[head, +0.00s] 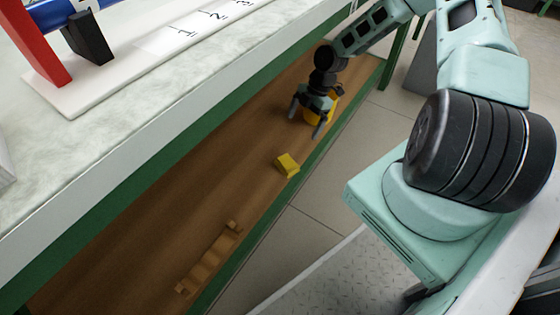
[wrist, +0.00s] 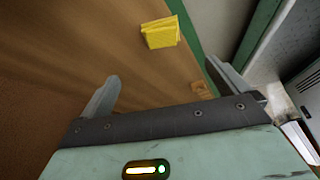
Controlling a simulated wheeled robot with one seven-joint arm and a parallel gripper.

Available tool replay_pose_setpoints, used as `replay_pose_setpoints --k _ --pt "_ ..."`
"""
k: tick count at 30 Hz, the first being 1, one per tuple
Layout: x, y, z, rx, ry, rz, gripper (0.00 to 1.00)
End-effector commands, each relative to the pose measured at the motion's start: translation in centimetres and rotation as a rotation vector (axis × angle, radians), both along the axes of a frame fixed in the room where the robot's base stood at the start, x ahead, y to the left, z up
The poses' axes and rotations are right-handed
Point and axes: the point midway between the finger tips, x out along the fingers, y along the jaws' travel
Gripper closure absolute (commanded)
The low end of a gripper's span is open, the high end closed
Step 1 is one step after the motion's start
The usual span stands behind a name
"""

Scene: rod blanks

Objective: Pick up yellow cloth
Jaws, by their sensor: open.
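The yellow cloth (head: 287,164) is a small folded block lying on the brown wooden lower shelf, near its green front edge. In the wrist view the yellow cloth (wrist: 160,33) lies beyond my fingertips, at the top middle. My gripper (head: 307,115) is over the shelf, farther back along it than the cloth, and apart from it. In the wrist view my gripper (wrist: 160,78) has its two fingers spread wide with nothing between them. A yellow-orange thing (head: 331,108) shows partly behind my gripper; its shape is mostly hidden.
A wooden piece with raised ends (head: 208,262) lies nearer on the lower shelf (head: 130,240). The pale worktop (head: 130,105) overhangs the shelf at the left, bearing a white board with a red and a black upright. The shelf around the cloth is clear.

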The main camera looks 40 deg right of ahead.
Motion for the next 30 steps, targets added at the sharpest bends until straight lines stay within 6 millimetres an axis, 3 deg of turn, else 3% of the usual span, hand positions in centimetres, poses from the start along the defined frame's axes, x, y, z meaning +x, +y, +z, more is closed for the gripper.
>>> replay_pose_setpoints --k 9,15,25,30 --pt "-0.1 2.6 -6.5 0.002 0.003 0.003 0.00" --pt "-0.1 3.9 -9.7 0.001 0.002 0.001 0.00" --pt "-0.1 4.6 -11.5 0.000 0.002 0.000 0.00" --pt "-0.4 5.2 -13.6 0.001 0.002 0.000 0.00"
